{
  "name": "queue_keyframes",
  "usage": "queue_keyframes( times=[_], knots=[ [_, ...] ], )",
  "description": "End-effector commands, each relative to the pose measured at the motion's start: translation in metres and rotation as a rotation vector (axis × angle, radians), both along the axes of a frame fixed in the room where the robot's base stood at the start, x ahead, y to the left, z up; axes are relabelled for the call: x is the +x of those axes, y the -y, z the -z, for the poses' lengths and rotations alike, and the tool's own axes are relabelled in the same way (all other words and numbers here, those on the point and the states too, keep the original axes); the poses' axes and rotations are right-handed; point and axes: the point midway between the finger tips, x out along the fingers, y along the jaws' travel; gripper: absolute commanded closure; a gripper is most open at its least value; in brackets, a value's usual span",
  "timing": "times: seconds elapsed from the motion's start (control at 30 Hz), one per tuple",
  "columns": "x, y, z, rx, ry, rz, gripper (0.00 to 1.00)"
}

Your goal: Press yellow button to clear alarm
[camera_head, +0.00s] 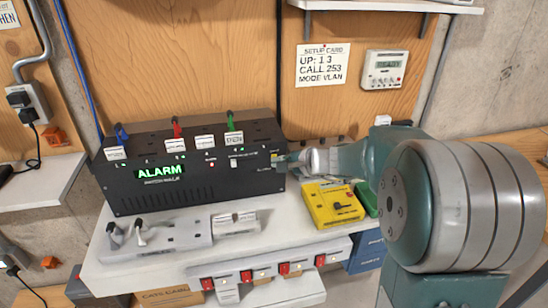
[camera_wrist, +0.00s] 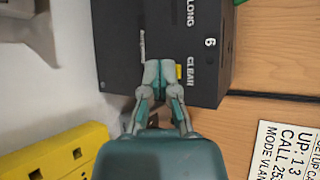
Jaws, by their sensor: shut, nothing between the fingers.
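The black switch box (camera_head: 200,183) stands on the white shelf, and its display (camera_head: 161,171) reads "ALARM" in green. In the wrist view, the small yellow button (camera_wrist: 179,72) sits on the box face beside the label "CLEAR" and is partly hidden by my fingers. My gripper (camera_wrist: 158,72) is shut and empty, with its fingertips just left of the button in that view. In the head view, my gripper (camera_head: 283,164) reaches the right end of the box front. I cannot tell whether the fingertips touch the button or the face.
A yellow device (camera_head: 333,207) lies on the shelf below my wrist, with a green item (camera_head: 366,199) beside it. Grey parts (camera_head: 160,233) lie in front of the box. A setup card (camera_head: 323,65) and a meter (camera_head: 384,70) hang on the wall.

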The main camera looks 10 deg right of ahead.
Motion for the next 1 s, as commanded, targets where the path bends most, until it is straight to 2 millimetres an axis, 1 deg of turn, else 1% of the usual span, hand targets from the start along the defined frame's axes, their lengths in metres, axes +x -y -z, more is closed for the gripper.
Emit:
queue_keyframes(
  times=[1.0],
  knots=[
    [0.007, 0.0, -0.0003, 0.0, 0.0, 0.0, 1.0]
  ],
)
